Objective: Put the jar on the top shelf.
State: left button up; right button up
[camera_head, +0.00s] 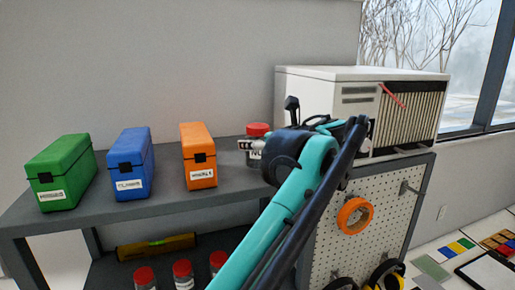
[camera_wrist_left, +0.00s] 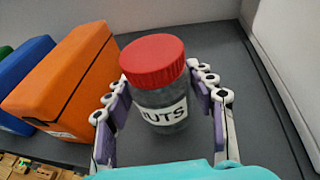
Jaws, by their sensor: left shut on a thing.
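The jar has a red lid and a white label reading "NUTS"; its lid (camera_head: 257,129) shows over the shelf unit's grey top shelf (camera_head: 110,216), right of the orange case. In the left wrist view the jar (camera_wrist_left: 163,112) stands upright between the two fingers of my left gripper (camera_wrist_left: 160,92), which is shut on its sides. In the head view my left gripper (camera_head: 250,146) and wrist cover most of the jar. The jar's base is hidden, so I cannot tell whether it touches the shelf. My right gripper is not in view.
Green (camera_head: 62,172), blue (camera_head: 131,163) and orange (camera_head: 199,154) cases stand left of the jar. A white vented machine (camera_head: 345,90) stands to the right. Red-lidded jars (camera_head: 183,274) and a yellow level (camera_head: 157,247) sit below. A pegboard (camera_head: 385,235) covers the unit's side.

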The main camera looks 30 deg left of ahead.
pick_arm(q)
jog(key=shift+s+d+f, duration=0.5)
jog(key=shift+d+f, duration=0.15)
jog(key=shift+d, duration=0.05)
jog(key=shift+w+a+f, duration=0.15)
jog(key=shift+w+a, duration=0.15)
jog(key=shift+a, duration=0.1)
jog(key=o, duration=1.6)
jog(key=shift+a, duration=0.1)
jog(key=shift+o, duration=0.2)
jog(key=shift+s+d, duration=0.2)
jog(key=shift+d, duration=0.15)
jog(key=shift+s+d, duration=0.1)
jog(key=shift+d, duration=0.25)
jog(key=b+v, duration=0.3)
jog(key=v, duration=0.8)
jog(key=shift+a, duration=0.15)
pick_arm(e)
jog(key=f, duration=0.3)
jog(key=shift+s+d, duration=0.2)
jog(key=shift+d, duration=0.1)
